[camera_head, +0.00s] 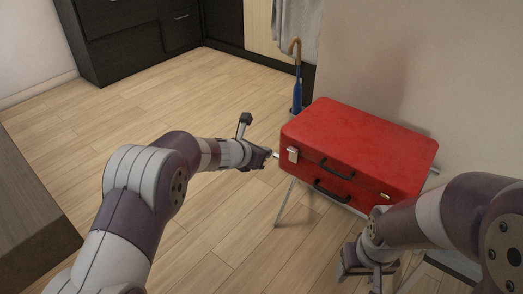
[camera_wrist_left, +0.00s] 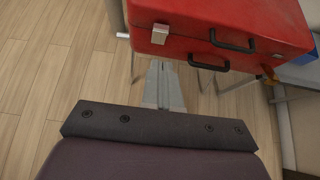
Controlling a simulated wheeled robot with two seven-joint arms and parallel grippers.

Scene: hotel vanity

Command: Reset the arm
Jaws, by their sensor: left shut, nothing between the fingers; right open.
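My left arm comes in from the left in the head view, and its gripper (camera_head: 272,154) points toward the left side of the red suitcase. In the left wrist view the left gripper's fingers (camera_wrist_left: 163,85) are together with nothing between them, just below the suitcase's lower left part in the picture. My right gripper (camera_head: 368,275) is open and empty, pointing down in front of the suitcase at the bottom right of the head view. Its fingers are partly cut by the frame's lower edge.
The red suitcase (camera_head: 355,145) lies on a folding metal-legged stand (camera_head: 287,203); it also shows in the left wrist view (camera_wrist_left: 215,22). A blue umbrella (camera_head: 297,92) stands behind it by the wall. Dark cabinets (camera_head: 125,38) are at the back. The wooden floor at left is clear.

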